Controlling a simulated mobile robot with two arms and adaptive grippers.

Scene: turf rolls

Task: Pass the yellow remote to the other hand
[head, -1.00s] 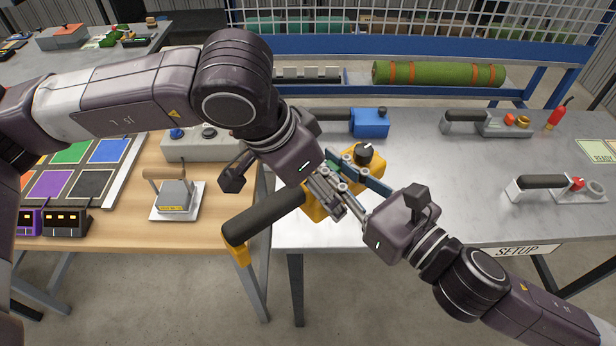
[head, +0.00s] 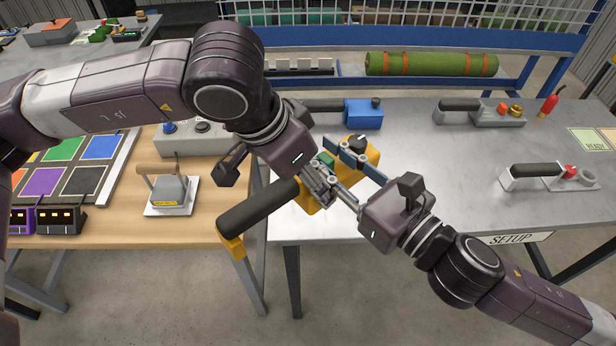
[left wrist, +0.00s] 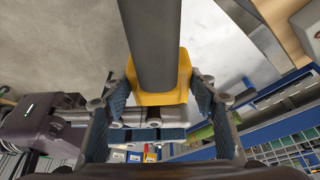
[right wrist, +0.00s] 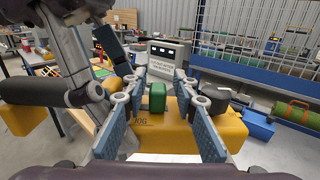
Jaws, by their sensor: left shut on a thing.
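The yellow remote (head: 371,157) has a yellow body, a long black handle, a dark knob and a green button. It is held above the gap at the front of the two tables. My left gripper (head: 318,180) is shut on it near where the handle meets the body; the yellow collar (left wrist: 180,88) shows between its fingers in the left wrist view. My right gripper (head: 338,174) is open at the body from the right. In the right wrist view its fingers stand apart before the yellow body (right wrist: 165,136), with the green button between them. Contact cannot be told.
The metal table (head: 440,190) carries a blue remote (head: 364,114) and other handled devices at right. A green turf roll (head: 430,64) lies on the blue rack behind. The wooden table (head: 200,215) at left holds a grey handled block (head: 170,190) and a coloured pad board.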

